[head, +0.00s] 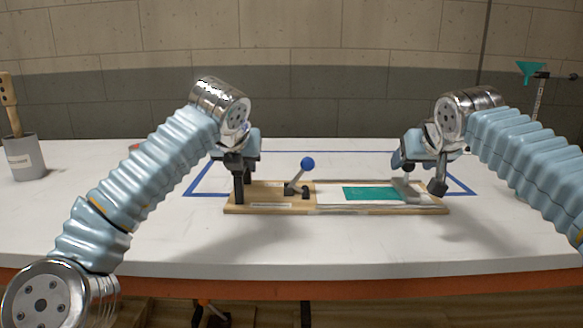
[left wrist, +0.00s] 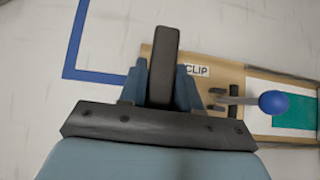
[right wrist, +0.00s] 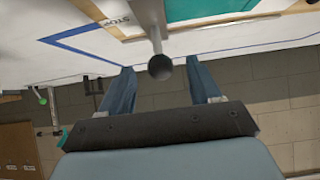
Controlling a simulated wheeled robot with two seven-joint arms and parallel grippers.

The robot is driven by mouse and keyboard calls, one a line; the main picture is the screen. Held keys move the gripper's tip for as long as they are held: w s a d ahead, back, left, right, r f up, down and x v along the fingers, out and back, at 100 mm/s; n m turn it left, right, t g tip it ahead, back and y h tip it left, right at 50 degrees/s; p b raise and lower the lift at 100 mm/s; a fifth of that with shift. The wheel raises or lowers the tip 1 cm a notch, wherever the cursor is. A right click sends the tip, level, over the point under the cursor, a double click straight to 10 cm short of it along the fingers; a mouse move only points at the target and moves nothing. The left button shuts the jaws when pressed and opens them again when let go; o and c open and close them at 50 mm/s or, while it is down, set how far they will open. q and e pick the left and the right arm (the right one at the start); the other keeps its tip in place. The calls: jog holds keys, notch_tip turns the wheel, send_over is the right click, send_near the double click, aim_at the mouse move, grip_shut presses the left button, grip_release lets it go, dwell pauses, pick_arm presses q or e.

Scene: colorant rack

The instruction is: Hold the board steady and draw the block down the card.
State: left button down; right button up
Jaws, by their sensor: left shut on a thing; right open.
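The wooden board (head: 270,186) lies flat on the table. My left gripper (head: 241,172) is shut on the dark upright post (left wrist: 164,62) at the board's left end. A white card with a teal patch (head: 370,193) lies on the board's right half. The grey block (head: 406,190) stands at the right end of the teal patch. Its grey stem with a dark round knob (right wrist: 160,67) shows in the right wrist view. My right gripper (right wrist: 162,80) is open, with the knob between its fingertips and gaps on both sides. In the head view, the gripper partly hides the block.
A lever with a blue knob (head: 307,163) stands mid-board, near a label reading CLIP (left wrist: 197,71). A grey pot (head: 25,158) stands far left. A teal funnel on a stand (head: 531,70) is at right. The table's front is clear.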

jog(key=v, duration=0.8)
jog(key=shift+s+r, duration=0.2)
pick_arm(q)
jog(key=c, duration=0.7)
grip_release()
jog(key=shift+s+r, duration=0.1)
